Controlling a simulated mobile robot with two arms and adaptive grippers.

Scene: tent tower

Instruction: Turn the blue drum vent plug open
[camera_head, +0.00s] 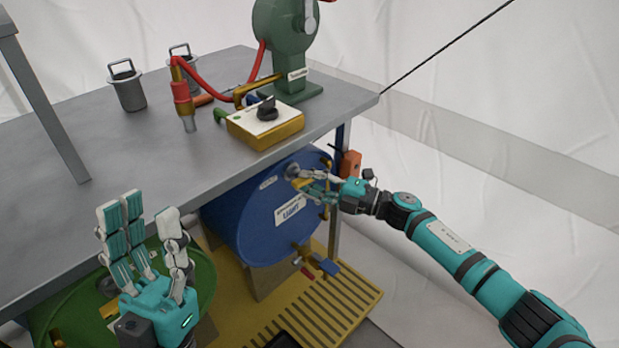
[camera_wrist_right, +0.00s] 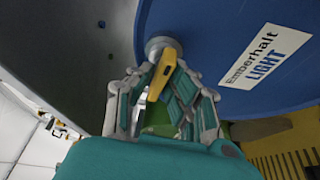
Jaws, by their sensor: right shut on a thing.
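The blue drum (camera_head: 262,222) lies on its side under the grey table, its round face toward me. In the right wrist view the drum (camera_wrist_right: 220,35) carries a label reading "Emberhalt LIGHT". The vent plug (camera_wrist_right: 163,47) is a grey round fitting with a yellow handle (camera_wrist_right: 161,74), near the top of the drum face. My right gripper (camera_head: 300,182) is at the plug; in the right wrist view its fingers (camera_wrist_right: 163,85) are shut around the yellow handle, which slants slightly. My left gripper (camera_head: 140,215) is raised with its fingers apart and empty, in front of the table edge.
The grey table (camera_head: 130,150) overhangs the drums. It holds a green machine (camera_head: 285,30), a yellow switch box (camera_head: 262,127) and lidded cups (camera_head: 127,88). A green drum (camera_head: 75,315) is at lower left. Another tap (camera_head: 318,260) sits low on the blue drum, above a yellow slatted pallet (camera_head: 325,310).

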